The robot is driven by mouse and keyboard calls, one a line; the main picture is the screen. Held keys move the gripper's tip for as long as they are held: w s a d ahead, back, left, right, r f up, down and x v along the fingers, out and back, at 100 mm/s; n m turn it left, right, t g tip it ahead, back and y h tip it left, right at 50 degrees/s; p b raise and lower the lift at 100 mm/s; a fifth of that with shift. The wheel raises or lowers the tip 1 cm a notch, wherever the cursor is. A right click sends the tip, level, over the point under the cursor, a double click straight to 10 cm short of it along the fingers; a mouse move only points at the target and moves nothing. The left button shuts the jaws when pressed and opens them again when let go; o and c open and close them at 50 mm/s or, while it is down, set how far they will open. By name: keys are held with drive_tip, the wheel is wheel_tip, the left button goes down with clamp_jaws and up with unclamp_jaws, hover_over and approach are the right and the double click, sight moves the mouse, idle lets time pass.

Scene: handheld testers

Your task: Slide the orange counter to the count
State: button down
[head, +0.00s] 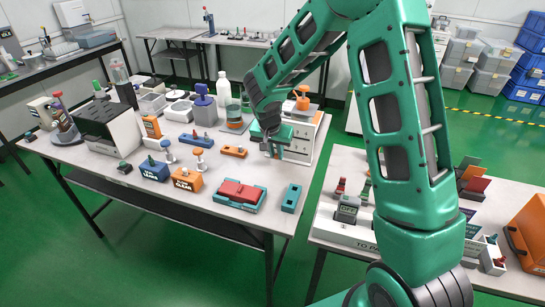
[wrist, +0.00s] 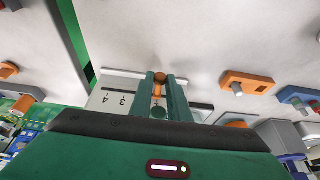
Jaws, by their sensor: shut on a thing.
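My gripper (wrist: 160,80) is shut on the orange counter (wrist: 157,91), whose orange part shows between the two green fingers in the wrist view. A pale panel (wrist: 118,102) beside the fingers carries the marks 3 and 4, and a dark strip shows on the fingers' other side. In the head view my gripper (head: 269,149) is low over the table's right part, by the white unit (head: 301,151). The counter cannot be made out there. Which mark the counter stands at cannot be told.
A teal tray with a red piece (head: 240,195), a teal block (head: 291,197), an orange block (head: 233,151) and an orange tester (head: 187,180) lie nearby on the table. A second table (head: 335,213) with more devices stands to the right, across a gap.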

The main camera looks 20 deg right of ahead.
drive_tip(key=shift+a, duration=0.15)
drive_tip(key=c, duration=1.7)
unclamp_jaws()
drive_tip(key=shift+o, duration=0.2)
drive_tip(key=v, duration=1)
drive_tip(key=shift+r, duration=0.4)
